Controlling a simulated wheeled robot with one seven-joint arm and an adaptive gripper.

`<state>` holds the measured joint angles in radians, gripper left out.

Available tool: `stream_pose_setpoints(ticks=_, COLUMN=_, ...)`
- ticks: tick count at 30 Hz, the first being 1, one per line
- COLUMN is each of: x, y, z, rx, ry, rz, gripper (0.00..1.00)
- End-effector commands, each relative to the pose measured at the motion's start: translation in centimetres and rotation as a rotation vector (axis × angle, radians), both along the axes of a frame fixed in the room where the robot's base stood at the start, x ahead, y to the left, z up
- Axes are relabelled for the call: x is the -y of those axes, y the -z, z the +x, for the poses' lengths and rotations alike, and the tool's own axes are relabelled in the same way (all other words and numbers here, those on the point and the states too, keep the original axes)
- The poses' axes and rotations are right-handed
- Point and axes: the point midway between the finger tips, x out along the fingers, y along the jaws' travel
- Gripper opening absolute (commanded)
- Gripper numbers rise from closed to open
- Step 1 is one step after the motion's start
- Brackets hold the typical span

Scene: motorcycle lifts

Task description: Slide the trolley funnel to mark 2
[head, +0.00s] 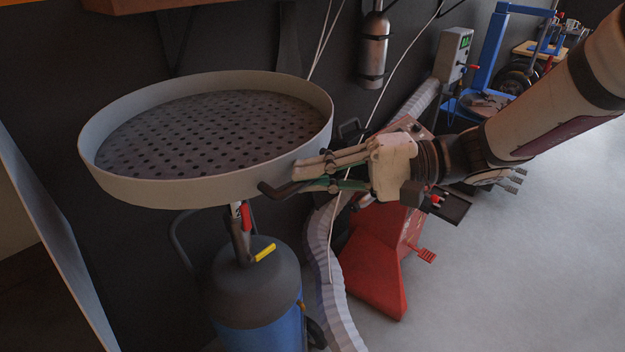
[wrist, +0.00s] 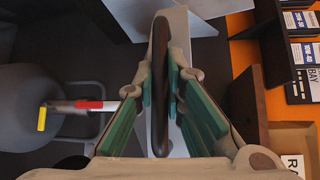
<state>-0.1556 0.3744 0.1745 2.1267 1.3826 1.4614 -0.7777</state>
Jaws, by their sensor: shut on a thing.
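The trolley funnel (head: 205,190) is a wide, round, pale grey pan with a dark perforated plate inside. It sits on a dark post above a blue and grey tank (head: 252,300). A dark bar handle (head: 270,189) sticks out from the funnel's right rim. My gripper (head: 308,174) is shut on this handle, its green pads on either side of the bar (wrist: 160,60) in the wrist view. A red and white band (head: 242,214) shows on the post below the funnel, and also in the wrist view (wrist: 90,105). I cannot read any mark numbers.
A yellow lever (head: 264,253) is on the tank top. A ribbed grey hose (head: 335,270) and a red stand (head: 375,255) are right of the tank. A dark wall is close behind the funnel. Open floor (head: 480,270) lies at right.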

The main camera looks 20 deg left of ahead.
Motion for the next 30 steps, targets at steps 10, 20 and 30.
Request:
stream_pose_setpoints(ticks=10, x=0.0, y=0.1, z=0.0, rx=0.001, ry=0.0, rz=-0.001, gripper=0.31)
stream_pose_setpoints(ticks=20, x=1.4, y=-0.1, z=0.7, rx=0.002, ry=0.003, rz=-0.001, gripper=0.31)
stream_pose_setpoints(ticks=30, x=7.6, y=-1.0, z=3.4, rx=0.002, ry=0.005, rz=-0.001, gripper=0.31)
